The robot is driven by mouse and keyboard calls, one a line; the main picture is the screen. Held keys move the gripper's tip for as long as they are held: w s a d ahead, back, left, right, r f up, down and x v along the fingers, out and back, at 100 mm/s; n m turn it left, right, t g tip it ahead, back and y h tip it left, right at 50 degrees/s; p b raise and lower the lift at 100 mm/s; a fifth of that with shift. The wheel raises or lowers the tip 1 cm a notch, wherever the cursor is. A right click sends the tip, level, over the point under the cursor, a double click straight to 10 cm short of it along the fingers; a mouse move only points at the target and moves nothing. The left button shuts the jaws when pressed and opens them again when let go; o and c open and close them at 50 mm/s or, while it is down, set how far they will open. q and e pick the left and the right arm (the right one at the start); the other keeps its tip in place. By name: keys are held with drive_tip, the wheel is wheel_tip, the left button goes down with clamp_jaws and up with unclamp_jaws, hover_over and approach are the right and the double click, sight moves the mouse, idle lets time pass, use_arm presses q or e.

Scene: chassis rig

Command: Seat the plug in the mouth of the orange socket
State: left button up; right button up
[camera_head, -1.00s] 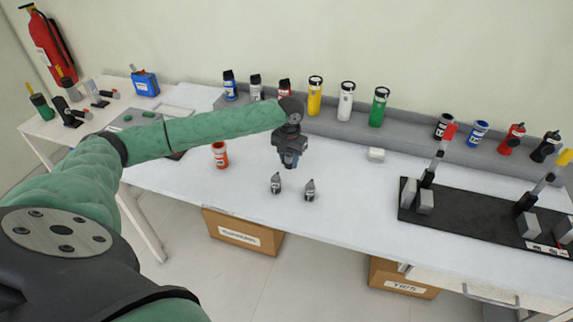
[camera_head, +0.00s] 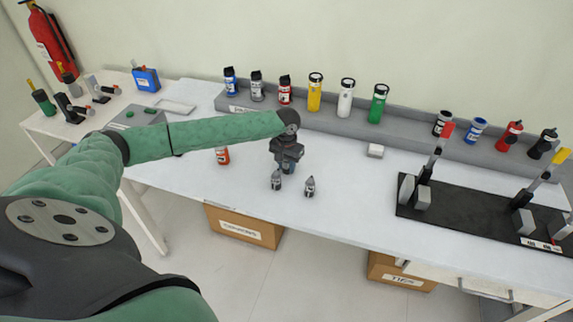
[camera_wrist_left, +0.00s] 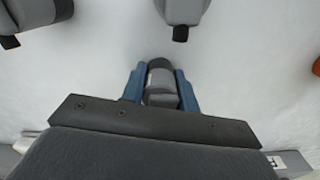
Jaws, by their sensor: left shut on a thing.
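My left gripper (camera_head: 288,168) is over the middle of the table, behind two small grey-and-black plugs. In the left wrist view its blue fingers (camera_wrist_left: 160,88) are shut on a grey plug with a dark end (camera_wrist_left: 162,78). The orange socket (camera_head: 222,156), a small cup with a white label, stands to the left of the gripper. My forearm hides its upper part, mouth included. An orange edge (camera_wrist_left: 317,68) shows at the right of the wrist view. The two other plugs, a left one (camera_head: 276,181) and a right one (camera_head: 310,187), stand apart near the front edge.
A grey ledge (camera_head: 330,131) with several bottles runs along the back. A small white block (camera_head: 375,150) lies right of the gripper. A black board (camera_head: 470,212) with upright fixtures takes up the right side. The table between socket and gripper looks clear.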

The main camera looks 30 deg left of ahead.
use_arm(q)
drive_tip(key=o, duration=1)
drive_tip(key=shift+r, duration=0.1)
